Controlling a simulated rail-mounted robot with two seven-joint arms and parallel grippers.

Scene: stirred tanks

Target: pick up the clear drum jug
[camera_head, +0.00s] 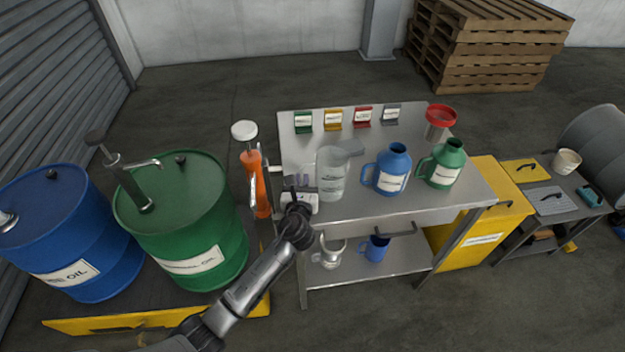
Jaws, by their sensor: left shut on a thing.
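The clear drum jug (331,172) stands upright at the left end of the metal bench top (430,201). It is see-through, with a grey part at its upper right. My left gripper (301,186) is at the jug's left side, low down, shut on what looks like its handle. The fingertips are small and partly hidden by the gripper body. The jug appears to rest on the bench top. My right gripper is not in view.
A blue jug (391,172) and a green jug (441,166) stand to the right. An orange pump (258,182) is left of the bench. Green (190,225) and blue (65,235) drums stand at the left. The lower shelf holds a metal jug (328,253) and small blue jug (376,248).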

